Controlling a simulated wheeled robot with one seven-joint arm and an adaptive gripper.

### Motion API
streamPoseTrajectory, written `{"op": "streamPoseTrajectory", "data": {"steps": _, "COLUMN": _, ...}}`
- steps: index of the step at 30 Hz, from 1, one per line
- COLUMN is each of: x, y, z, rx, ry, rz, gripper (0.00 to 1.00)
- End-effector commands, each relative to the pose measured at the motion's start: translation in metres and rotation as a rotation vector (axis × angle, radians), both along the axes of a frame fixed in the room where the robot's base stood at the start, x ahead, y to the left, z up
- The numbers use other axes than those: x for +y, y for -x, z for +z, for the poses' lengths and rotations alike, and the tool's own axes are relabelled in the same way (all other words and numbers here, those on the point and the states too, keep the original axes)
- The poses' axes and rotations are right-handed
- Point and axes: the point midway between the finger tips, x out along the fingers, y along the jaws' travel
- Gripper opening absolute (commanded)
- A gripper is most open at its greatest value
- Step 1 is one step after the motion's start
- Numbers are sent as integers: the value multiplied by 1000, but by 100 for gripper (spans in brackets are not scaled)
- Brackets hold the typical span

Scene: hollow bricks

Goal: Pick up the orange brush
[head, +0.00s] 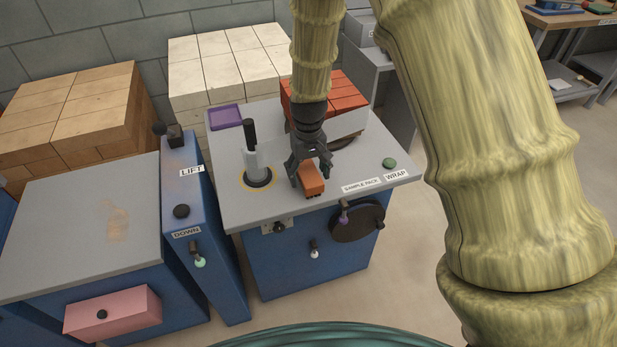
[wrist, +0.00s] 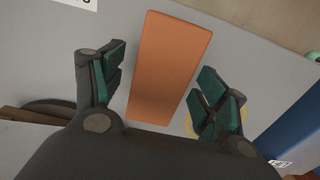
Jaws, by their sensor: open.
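The orange brush (head: 312,180) lies on the grey top of the blue cabinet, near its front edge. In the wrist view the orange brush (wrist: 169,68) shows as a flat, long orange block between my fingers. My gripper (head: 312,178) is over the brush in the head view, with its fingers pointing down at either side. In the wrist view my gripper (wrist: 160,90) is open, with visible gaps between the green finger pads and the brush. The brush's underside is hidden.
A clear upright cylinder with a black handle (head: 250,135) stands left of my gripper. A purple tray (head: 225,117) is at the back left of the top (head: 225,205). A green button (head: 389,163) is at the right. Red bricks (head: 345,97) are stacked behind.

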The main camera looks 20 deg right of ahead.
Motion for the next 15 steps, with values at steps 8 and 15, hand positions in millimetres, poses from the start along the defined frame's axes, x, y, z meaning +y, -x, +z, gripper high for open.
{"op": "streamPoseTrajectory", "data": {"steps": 8, "x": 0, "y": 0, "z": 0, "rx": 0, "ry": 0, "rz": 0, "gripper": 48}}
{"op": "streamPoseTrajectory", "data": {"steps": 15, "x": 0, "y": 0, "z": 0, "rx": 0, "ry": 0, "rz": 0, "gripper": 17}}
